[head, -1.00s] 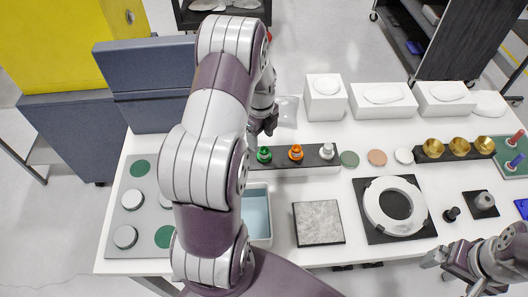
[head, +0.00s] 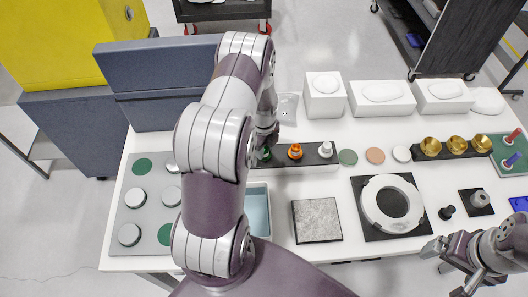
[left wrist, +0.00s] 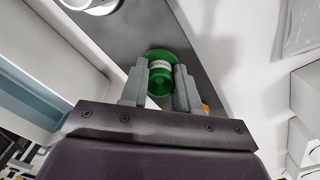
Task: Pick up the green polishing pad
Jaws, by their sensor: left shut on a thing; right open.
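The green polishing pad is a round green piece with a flared rim and a white label band. In the left wrist view the pad (left wrist: 161,84) sits between the two grey fingers of my left gripper (left wrist: 160,64), which is shut on it. In the head view my left gripper (head: 266,138) is over the left part of a dark strip (head: 315,160), and the green pad (head: 265,154) shows only partly below it. I cannot tell whether the pad still touches the strip. My right gripper (head: 446,270) is open and empty at the lower right.
An orange piece (head: 295,151) and a pale piece (head: 326,149) stand on the strip to the right. A blue-grey bin (head: 257,212) is in front. A grey panel with discs (head: 133,214) lies left.

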